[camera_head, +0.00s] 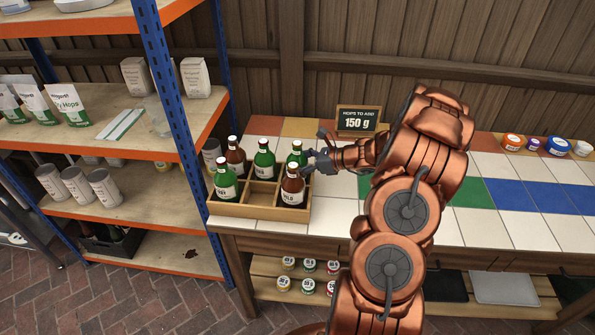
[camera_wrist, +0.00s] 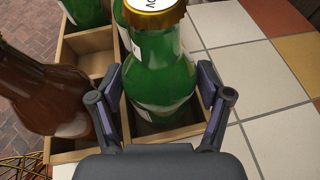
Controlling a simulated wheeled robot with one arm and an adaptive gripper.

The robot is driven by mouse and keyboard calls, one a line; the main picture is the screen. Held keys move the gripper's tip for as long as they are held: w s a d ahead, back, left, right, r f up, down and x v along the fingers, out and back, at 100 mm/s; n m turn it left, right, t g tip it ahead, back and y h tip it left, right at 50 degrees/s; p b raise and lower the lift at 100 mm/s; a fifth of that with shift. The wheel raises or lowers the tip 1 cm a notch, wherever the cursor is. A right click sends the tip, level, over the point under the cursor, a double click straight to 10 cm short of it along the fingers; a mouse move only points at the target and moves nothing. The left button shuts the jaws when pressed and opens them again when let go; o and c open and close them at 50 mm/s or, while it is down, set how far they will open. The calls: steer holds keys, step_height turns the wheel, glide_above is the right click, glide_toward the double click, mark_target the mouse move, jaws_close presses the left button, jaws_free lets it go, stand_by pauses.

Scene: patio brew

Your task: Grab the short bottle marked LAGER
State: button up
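A wooden crate (camera_head: 245,211) with compartments stands at the left end of the tiled table and holds several bottles. A green bottle (camera_head: 298,154) with a gold cap is in its back right compartment. In the wrist view this green bottle (camera_wrist: 160,68) stands between the two fingers of my gripper (camera_wrist: 162,92). The fingers are spread on either side of it; whether they touch it is unclear. Its label is mostly hidden and I cannot read LAGER on it. My gripper (camera_head: 318,160) reaches in from the right in the head view.
A brown bottle (camera_head: 292,190), label ending "ILD", stands close in front. A green bottle (camera_head: 226,182) is front left; a green one (camera_head: 264,163) and a brown one (camera_head: 235,158) stand behind. A sign (camera_head: 357,120) reads 150 g. Shelves (camera_head: 150,200) flank the left.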

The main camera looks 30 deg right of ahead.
steer(key=c, duration=1.2)
steer(key=shift+r, duration=0.1)
steer(key=shift+c, duration=0.2)
